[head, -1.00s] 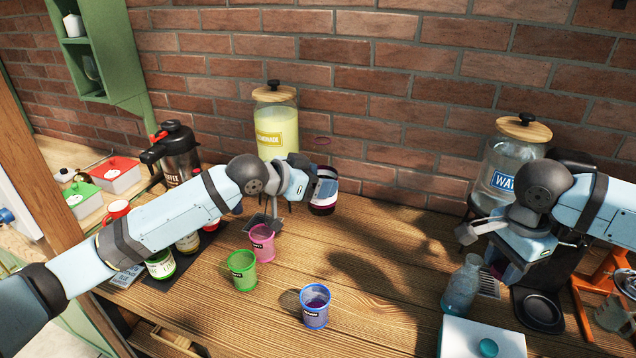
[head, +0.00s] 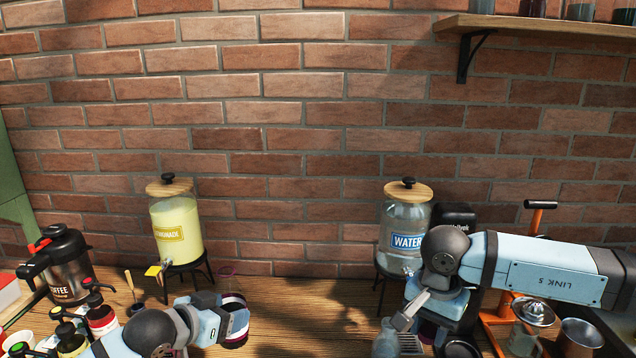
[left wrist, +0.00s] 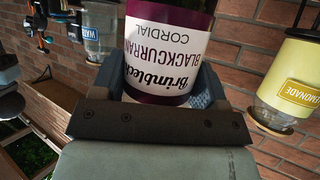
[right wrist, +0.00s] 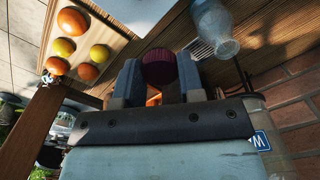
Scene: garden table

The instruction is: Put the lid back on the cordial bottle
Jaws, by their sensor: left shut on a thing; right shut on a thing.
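The cordial bottle (head: 233,302), dark purple with a white label, is upright in my left gripper (head: 238,322) in the head view. In the left wrist view its label reads blackcurrant cordial (left wrist: 165,50), and the jaws are shut around its body. A thin reddish ring above it in the head view looks like its open mouth. My right gripper (head: 405,318) is well to the right of the bottle, beside the water dispenser. In the right wrist view it is shut on a round dark purple lid (right wrist: 159,67).
The lemonade dispenser (head: 176,232) stands behind my left gripper, and the water dispenser (head: 405,222) behind my right. A coffee flask (head: 64,268) is at the left. A clear bottle (right wrist: 213,25) stands near my right gripper. The table between the grippers looks clear.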

